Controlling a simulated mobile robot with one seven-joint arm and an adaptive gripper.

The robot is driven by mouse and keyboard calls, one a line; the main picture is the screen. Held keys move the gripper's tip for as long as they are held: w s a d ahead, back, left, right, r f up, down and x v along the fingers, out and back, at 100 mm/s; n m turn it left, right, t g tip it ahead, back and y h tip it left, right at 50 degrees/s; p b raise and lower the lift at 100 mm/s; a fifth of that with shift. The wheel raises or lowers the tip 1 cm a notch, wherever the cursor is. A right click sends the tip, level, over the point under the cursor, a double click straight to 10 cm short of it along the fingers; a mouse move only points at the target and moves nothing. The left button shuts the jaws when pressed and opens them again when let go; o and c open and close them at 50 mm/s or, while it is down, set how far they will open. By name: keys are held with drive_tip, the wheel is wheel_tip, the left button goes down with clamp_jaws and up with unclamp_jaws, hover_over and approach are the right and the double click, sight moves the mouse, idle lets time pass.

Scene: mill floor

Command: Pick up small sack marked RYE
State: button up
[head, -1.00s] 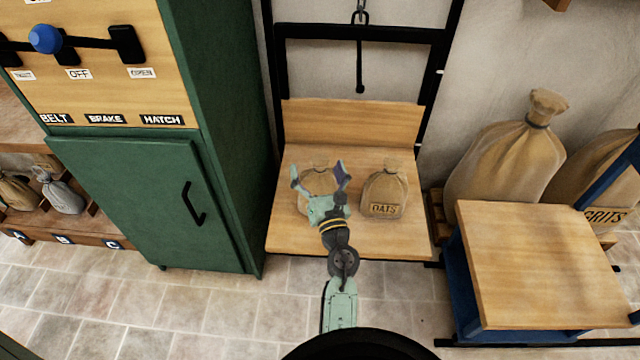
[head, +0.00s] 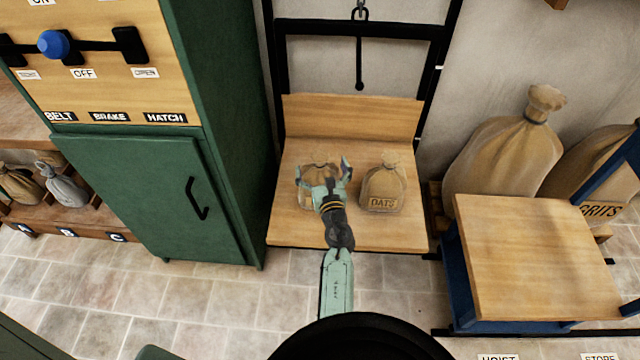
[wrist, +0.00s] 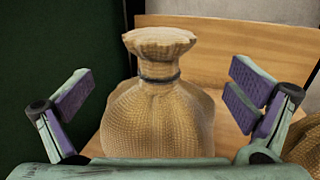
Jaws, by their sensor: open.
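A small tan sack (wrist: 157,115) with a dark tie round its neck stands upright between the open fingers of my gripper (wrist: 160,95) in the wrist view. In the head view this sack (head: 319,170) stands on the left of the wooden platform (head: 290,232), mostly hidden behind my gripper (head: 324,172). Its label is hidden, so I cannot read its marking. The fingers are spread to either side of it with gaps. A second small sack (head: 384,185), marked OATS, stands just to its right, and its edge shows in the wrist view (wrist: 304,148).
A green cabinet (head: 160,195) stands close on the left. A wooden backboard (head: 350,122) and a black frame with a hook (head: 360,85) rise behind the platform. A blue-framed table (head: 535,255) and large sacks (head: 505,150) stand at the right.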

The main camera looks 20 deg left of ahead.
drive_tip(key=shift+w+a, duration=0.3)
drive_tip(key=shift+w, duration=0.1)
drive_tip(key=c, duration=2)
drive_tip(key=shift+r, duration=0.2)
